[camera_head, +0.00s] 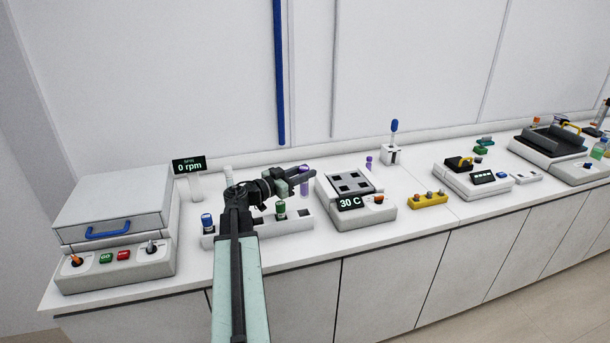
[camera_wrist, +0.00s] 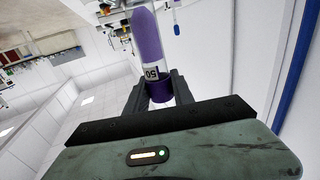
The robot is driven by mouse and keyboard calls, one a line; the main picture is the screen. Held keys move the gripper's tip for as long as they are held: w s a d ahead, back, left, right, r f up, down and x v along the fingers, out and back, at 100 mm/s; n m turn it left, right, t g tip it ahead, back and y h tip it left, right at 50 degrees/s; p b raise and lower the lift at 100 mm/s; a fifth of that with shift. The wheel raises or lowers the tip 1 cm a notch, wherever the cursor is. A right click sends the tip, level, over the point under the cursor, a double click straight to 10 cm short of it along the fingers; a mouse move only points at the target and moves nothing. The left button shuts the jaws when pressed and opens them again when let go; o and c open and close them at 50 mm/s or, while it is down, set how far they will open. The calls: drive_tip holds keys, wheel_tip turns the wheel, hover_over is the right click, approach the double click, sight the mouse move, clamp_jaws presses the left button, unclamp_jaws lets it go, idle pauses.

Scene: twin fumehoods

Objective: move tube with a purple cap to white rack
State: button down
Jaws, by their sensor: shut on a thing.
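My gripper (camera_head: 307,176) is shut on the purple-capped tube (camera_head: 304,188), above the counter near the right end of the white rack (camera_head: 290,226). In the wrist view the tube (camera_wrist: 150,42) has a purple body and a white label band reading 50. Its darker purple cap (camera_wrist: 161,91) sits between the fingers of my gripper (camera_wrist: 158,98). The rack is long and low, and holds a blue-capped tube (camera_head: 207,221) at its left end and a green-capped tube (camera_head: 281,208) right of the middle. My arm hides part of the rack.
A heater block reading 30 C (camera_head: 349,190) stands right of the rack. A grey-lidded machine (camera_head: 113,212) stands left. A small purple item (camera_head: 369,162) is behind the heater. A 0 rpm display (camera_head: 188,166) stands behind the rack. A yellow block (camera_head: 428,200) is farther right.

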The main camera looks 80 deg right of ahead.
sight(303, 192)
drive_tip(key=shift+w+f+b, duration=0.1)
drive_tip(key=shift+f+b, duration=2.55)
drive_tip(key=shift+f, duration=0.15)
drive_tip(key=shift+f, duration=0.15)
drive_tip(key=shift+f+b, duration=0.35)
drive_tip(key=shift+b, duration=0.15)
drive_tip(key=shift+f+b, duration=0.5)
drive_tip(key=shift+f, duration=0.05)
drive_tip(key=c, duration=1)
unclamp_jaws()
drive_tip(key=shift+a, duration=0.1)
drive_tip(key=v, duration=0.7)
drive_tip(key=shift+w+a, duration=0.2)
drive_tip(key=shift+w, duration=0.1)
